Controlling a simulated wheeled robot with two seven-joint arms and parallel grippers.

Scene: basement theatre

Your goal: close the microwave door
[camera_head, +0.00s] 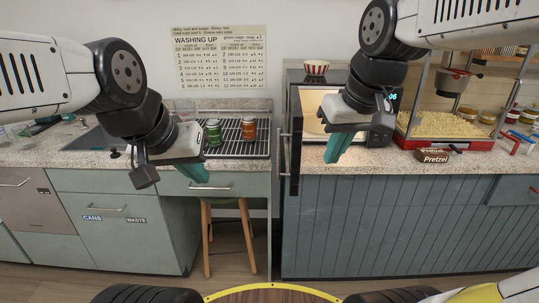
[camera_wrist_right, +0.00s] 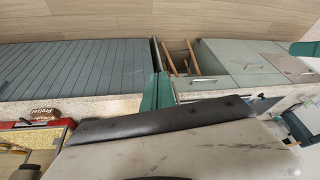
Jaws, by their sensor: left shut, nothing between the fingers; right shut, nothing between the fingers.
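The microwave (camera_head: 317,82) stands on the right counter, its lit cream interior showing. Its dark door (camera_head: 295,140) is swung open toward me and seen nearly edge-on, with a handle on its left side. My right gripper (camera_head: 338,149) is shut and empty, in front of the opening and to the right of the door, pointing down. It hides part of the cavity and front; I cannot tell its depth from the door. Its teal fingers also show in the right wrist view (camera_wrist_right: 157,91). My left gripper (camera_head: 194,172) is shut and empty, left of the door near the left counter's front edge.
A striped bowl (camera_head: 316,67) sits on the microwave. Green (camera_head: 213,132) and orange (camera_head: 249,130) cans stand on a rack to the left. A wooden stool (camera_head: 226,203) is below the left counter.

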